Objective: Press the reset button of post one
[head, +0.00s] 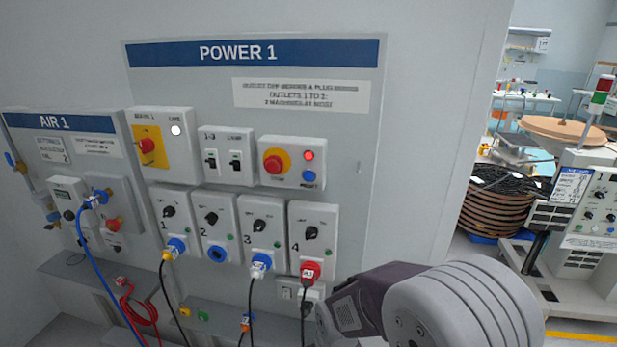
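The reset button (309,176) is a small blue button on a light grey box at the right of the POWER 1 board (350,150). A lit red lamp (309,155) sits just above it. A red mushroom stop button (274,163) on a yellow plate is to its left. My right arm comes in from the lower right, and its dark end (345,312) is below and right of the reset button, apart from it, near outlet 4. Its fingers cannot be made out. My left gripper is not in view.
A yellow main switch box (163,145) with a lit white lamp is at the left. Plugs and cables hang from outlets 1, 3 and 4; a red plug (311,270) is in outlet 4. The AIR 1 panel (60,122) is further left. A machine (590,215) stands at the right.

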